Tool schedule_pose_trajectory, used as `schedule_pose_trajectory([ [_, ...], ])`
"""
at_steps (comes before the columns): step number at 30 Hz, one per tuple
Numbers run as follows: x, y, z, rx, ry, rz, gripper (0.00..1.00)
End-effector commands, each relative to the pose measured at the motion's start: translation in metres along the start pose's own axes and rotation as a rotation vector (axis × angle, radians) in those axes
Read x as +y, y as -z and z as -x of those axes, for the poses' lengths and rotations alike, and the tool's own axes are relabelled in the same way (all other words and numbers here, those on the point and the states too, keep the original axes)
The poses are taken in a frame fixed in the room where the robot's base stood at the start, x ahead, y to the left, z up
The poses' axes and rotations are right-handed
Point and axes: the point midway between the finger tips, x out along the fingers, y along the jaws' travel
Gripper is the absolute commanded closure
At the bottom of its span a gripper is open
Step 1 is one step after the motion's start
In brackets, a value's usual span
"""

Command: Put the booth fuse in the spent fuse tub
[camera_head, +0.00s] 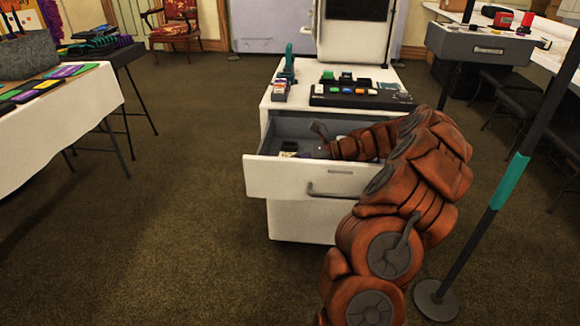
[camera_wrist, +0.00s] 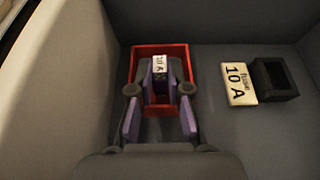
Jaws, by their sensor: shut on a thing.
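My gripper (camera_wrist: 160,88) reaches down into the open drawer and is shut on the booth fuse (camera_wrist: 160,63), a small block with a white face marked "10 A". In the wrist view the fuse shows between my fingertips, over the far part of a red open tub (camera_wrist: 160,48). I cannot tell whether the fuse touches the tub's floor. My fingers hide part of the tub. In the head view my gripper (camera_head: 312,150) is small inside the drawer, and the fuse is too small to make out there.
A white "fuse 10 A" card (camera_wrist: 239,83) lies in the drawer next to a black open holder (camera_wrist: 275,78). The drawer (camera_head: 290,180) is pulled out from a white cabinet bearing a button panel (camera_head: 360,96). A stanchion (camera_head: 490,210) stands to the right. Open carpet lies left.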

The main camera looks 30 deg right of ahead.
Motion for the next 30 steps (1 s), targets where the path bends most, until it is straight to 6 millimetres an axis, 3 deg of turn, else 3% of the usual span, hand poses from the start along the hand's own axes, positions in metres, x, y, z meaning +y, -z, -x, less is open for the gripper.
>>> schedule_pose_trajectory([
  [9, 0.0, 0.001, -0.001, 0.0, 0.0, -0.001, 1.0],
  [10, 0.0, 0.001, -0.001, 0.0, 0.0, 0.0, 0.8],
  [12, 0.0, 0.001, -0.001, 0.0, 0.0, 0.0, 0.73],
  [23, 0.0, 0.0, 0.0, 0.0, 0.001, 0.0, 0.73],
  [30, -0.001, -0.002, 0.034, 0.001, 0.005, -0.002, 0.73],
])
